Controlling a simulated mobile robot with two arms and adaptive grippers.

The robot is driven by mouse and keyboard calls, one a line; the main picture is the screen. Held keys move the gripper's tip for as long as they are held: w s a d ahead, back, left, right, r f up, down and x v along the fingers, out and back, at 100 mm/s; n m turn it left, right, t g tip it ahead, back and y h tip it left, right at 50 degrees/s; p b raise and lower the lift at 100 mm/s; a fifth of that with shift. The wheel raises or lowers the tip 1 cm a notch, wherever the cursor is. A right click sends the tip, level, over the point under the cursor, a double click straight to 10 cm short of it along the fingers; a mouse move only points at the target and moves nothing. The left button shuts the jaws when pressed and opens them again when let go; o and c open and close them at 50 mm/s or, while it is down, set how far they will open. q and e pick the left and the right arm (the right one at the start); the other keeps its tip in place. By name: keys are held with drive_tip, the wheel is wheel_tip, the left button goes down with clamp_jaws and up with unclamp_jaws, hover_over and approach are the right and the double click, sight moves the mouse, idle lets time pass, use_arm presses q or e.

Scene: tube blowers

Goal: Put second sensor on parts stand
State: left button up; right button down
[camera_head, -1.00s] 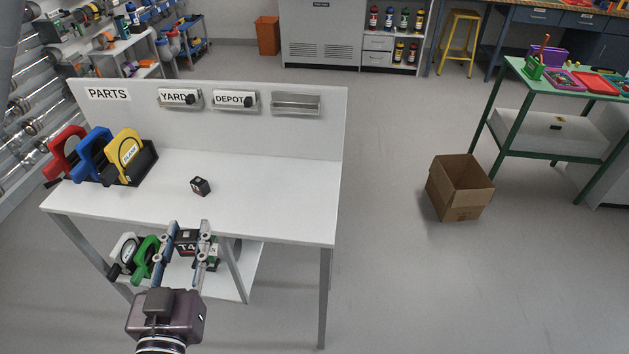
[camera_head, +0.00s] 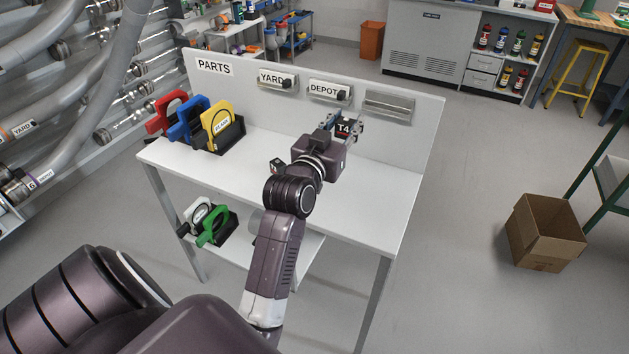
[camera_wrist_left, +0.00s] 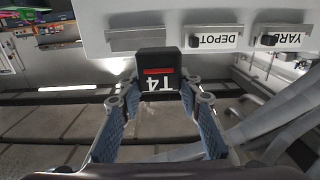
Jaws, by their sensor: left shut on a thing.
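My left gripper (camera_head: 342,123) is shut on a black cube-shaped sensor marked T4 (camera_head: 345,129), held above the back right of the parts stand near its back panel. In the left wrist view, the sensor (camera_wrist_left: 158,76) sits between the two fingertips, with a red stripe above its lettering, which reads upside down. The parts stand (camera_head: 388,207) is a white table with a PARTS label on its upright panel. Another small black cube (camera_head: 277,165) is on the stand's top, partly hidden by my left arm. My right gripper is not in view.
The panel carries holders labelled YARD (camera_head: 277,82) and DEPOT (camera_head: 329,92), and an unlabelled metal ledge (camera_head: 389,104). Red, blue and yellow handled items (camera_head: 217,122) stand in a black rack at the left. A cardboard box (camera_head: 543,235) is on the floor at right.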

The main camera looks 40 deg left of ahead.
use_arm(q)
drive_tip(key=shift+w+a+f, duration=0.1)
drive_tip(key=shift+a+f, duration=0.1)
drive_tip(key=shift+f, duration=0.15)
wheel_tip(320, 180, down, 14)
drive_tip(key=shift+r+b, duration=0.15)
drive_tip(key=shift+b, duration=0.2)
drive_tip(key=shift+f+b, duration=0.3)
drive_tip(key=shift+f, duration=2.4)
drive_tip(key=shift+f, duration=0.1)
drive_tip(key=o, duration=1.2)
drive_tip(key=shift+c, duration=0.2)
